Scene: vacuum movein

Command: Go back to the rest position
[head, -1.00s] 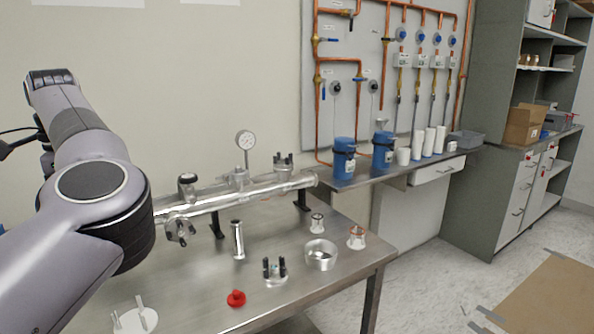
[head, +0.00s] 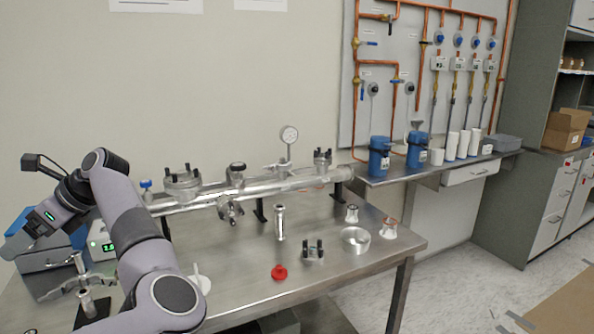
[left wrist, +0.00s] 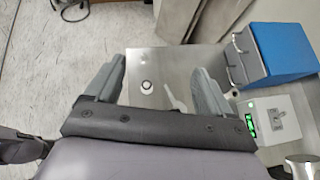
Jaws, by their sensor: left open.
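My left arm comes in at the lower left of the head view. It bends at the elbow, and its wrist hangs at the far left. My left gripper (head: 15,247) is near the left edge there, its fingers hard to make out. In the left wrist view my left gripper (left wrist: 160,68) shows two grey fingers spread wide with nothing between them. The table and floor lie beyond the fingers. My right gripper is in neither view.
The steel table (head: 335,265) carries a long metal tube (head: 290,184), a red part (head: 279,272), a metal ring (head: 355,239) and small fittings. A blue-topped box (left wrist: 282,52) and a green-display controller (left wrist: 265,117) are near the left gripper. Open floor (head: 455,295) lies right.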

